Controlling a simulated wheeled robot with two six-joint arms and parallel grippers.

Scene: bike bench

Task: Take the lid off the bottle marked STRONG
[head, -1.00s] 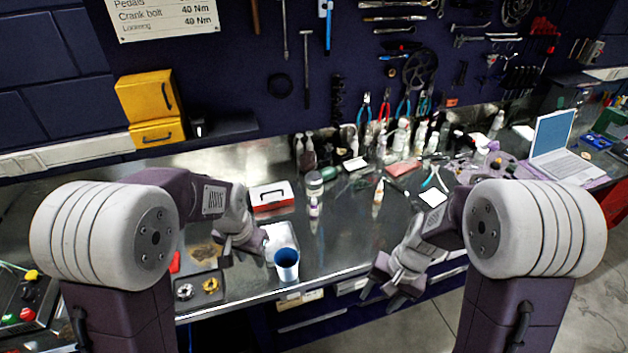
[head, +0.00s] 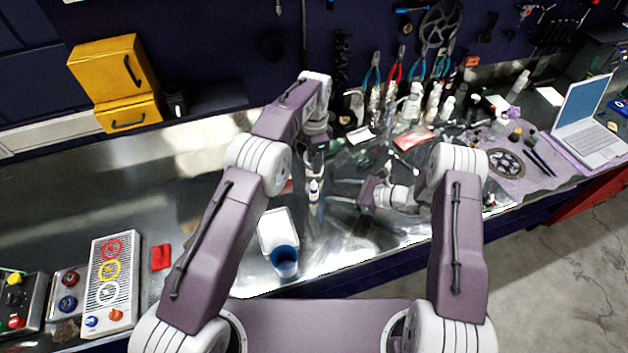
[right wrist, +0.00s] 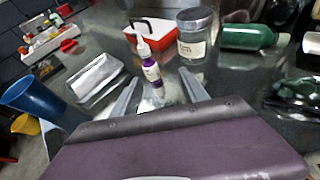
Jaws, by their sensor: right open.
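A small white bottle with a purple label and a pointed white cap (head: 314,190) stands upright on the bench. It also shows in the right wrist view (right wrist: 150,68); I cannot read its label, so I cannot tell whether it is the one marked STRONG. My right gripper (head: 334,191) is open and low over the bench, pointing left at this bottle. In the right wrist view its fingers (right wrist: 160,83) lie on either side of the bottle's lower part, with the bottle just beyond. My left gripper (head: 314,160) points down above and behind the bottle; its fingers are too unclear to judge.
A blue cup (head: 285,262) and a shallow tray (head: 268,232) stand left of the bottle. Behind it are a labelled jar (right wrist: 194,42), a red-and-white box (right wrist: 150,35) and a green bottle (right wrist: 248,37). Several bottles crowd the back. The bench's left part is mostly clear.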

